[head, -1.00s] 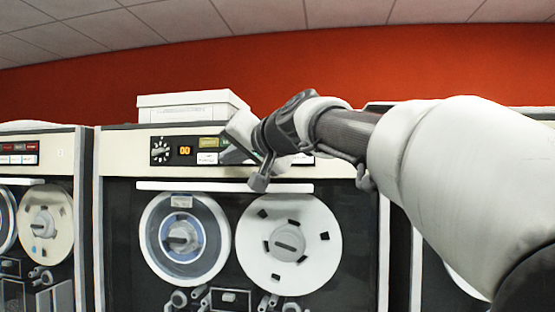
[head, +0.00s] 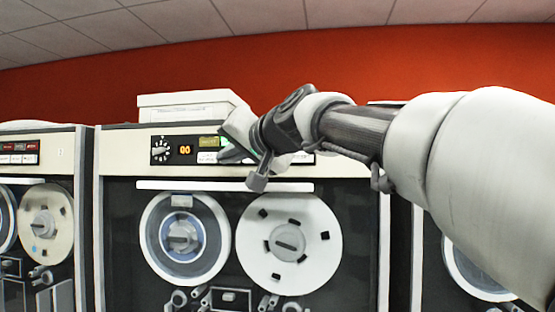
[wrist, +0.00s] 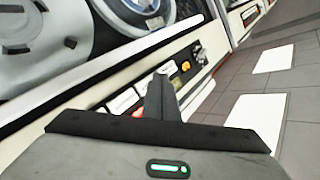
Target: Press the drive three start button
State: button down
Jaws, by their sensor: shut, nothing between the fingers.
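The tape drive (head: 115,160) in the middle of the head view has a control panel along its top. The panel carries a dial (head: 161,150), an orange display (head: 185,150) and rows of small buttons (head: 207,157). My gripper (head: 226,152) is shut and empty, with its tips in front of the button rows, hiding several of them. In the wrist view the shut fingers (wrist: 160,92) point at the panel, between the white buttons (wrist: 124,101) and the orange display (wrist: 186,66). I cannot tell whether the tips touch a button. The start button's label is not readable.
A white box (head: 190,104) lies on top of the drive. Another drive (head: 40,180) stands to the left, and one more stands to the right, partly behind my arm. Tape reels (head: 290,243) sit below the panel.

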dwell(0.3)
jog(key=s, duration=0.5)
jog(key=shift+a, duration=0.2)
dwell(0.7)
jog(key=s+d+f+g+h, duration=0.1)
jog(key=d+f+h, duration=0.2)
jog(key=d+f, duration=0.6)
jog(key=s+d+f+g+h, duration=0.2)
jog(key=s+d+f, duration=0.5)
jog(key=f, duration=0.3)
jog(key=s+d+f+g+h, duration=0.2)
jog(key=s+d+f, duration=0.5)
jog(key=f, duration=0.4)
jog(key=s+d+f+g+h, duration=0.1)
jog(key=s+d+f+h, duration=0.2)
jog(key=s+d+f, duration=0.4)
notch_tip(320, 180, down, 4)
jog(key=shift+s+d+r+m+g+h, duration=0.15)
jog(key=shift+s+d+m+g+h, duration=0.2)
jog(key=shift+s+m+g+h, duration=0.05)
